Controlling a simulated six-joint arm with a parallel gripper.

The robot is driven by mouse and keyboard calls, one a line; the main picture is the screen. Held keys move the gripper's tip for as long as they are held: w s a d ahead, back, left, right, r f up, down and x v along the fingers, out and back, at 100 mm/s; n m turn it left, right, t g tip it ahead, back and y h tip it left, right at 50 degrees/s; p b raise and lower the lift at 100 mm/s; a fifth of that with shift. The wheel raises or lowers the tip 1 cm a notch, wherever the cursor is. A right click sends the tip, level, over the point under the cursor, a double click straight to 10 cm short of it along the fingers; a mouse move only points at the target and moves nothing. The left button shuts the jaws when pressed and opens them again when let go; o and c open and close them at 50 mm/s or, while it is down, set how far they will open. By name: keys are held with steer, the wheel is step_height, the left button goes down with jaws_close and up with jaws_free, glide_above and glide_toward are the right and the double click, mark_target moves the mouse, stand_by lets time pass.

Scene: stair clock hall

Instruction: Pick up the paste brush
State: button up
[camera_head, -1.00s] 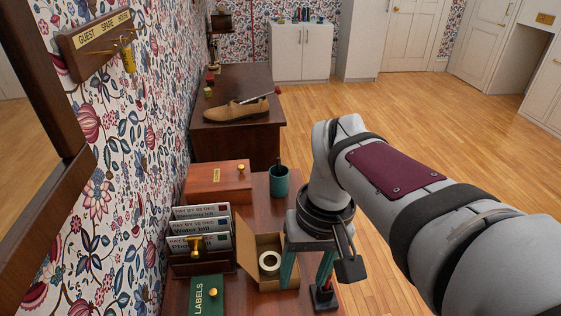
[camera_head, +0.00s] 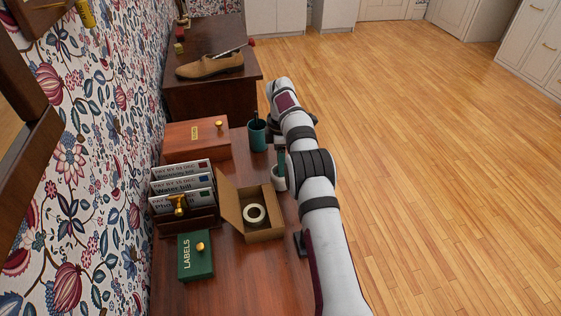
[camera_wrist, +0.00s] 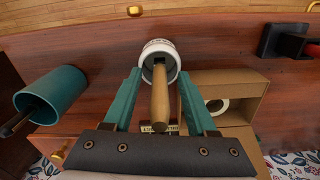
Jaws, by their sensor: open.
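The paste brush (camera_wrist: 160,98) shows in the wrist view as a pale wooden handle rising toward the camera from a white jar (camera_wrist: 159,47) with dark lettering. The brush's lower end is hidden in the jar. My gripper (camera_wrist: 159,78) is open, its two teal fingers on either side of the handle with a gap visible on each side. In the head view, my gripper (camera_head: 280,160) is at the right edge of the desk, and the jar (camera_head: 279,183) is partly hidden by my arm. The brush cannot be made out there.
A teal cup (camera_head: 257,135) with a dark item stands close by. An open cardboard box (camera_head: 265,235) holds a tape roll (camera_head: 254,214). A letter rack (camera_head: 190,222), a green labels box (camera_head: 196,257) and a wooden box (camera_head: 198,140) stand left. A black holder (camera_wrist: 285,42) is also near.

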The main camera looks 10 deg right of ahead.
steer(key=shift+f, duration=0.5)
jaws_close()
steer(key=s+d+r, duration=0.6)
steer(key=d+r, duration=0.3)
steer(key=r, duration=0.2)
steer(key=w+a+f+n+t, duration=0.4)
steer(key=a+n, duration=0.5)
steer(key=shift+s+f, duration=0.2)
steer(key=shift+f, duration=2.9)
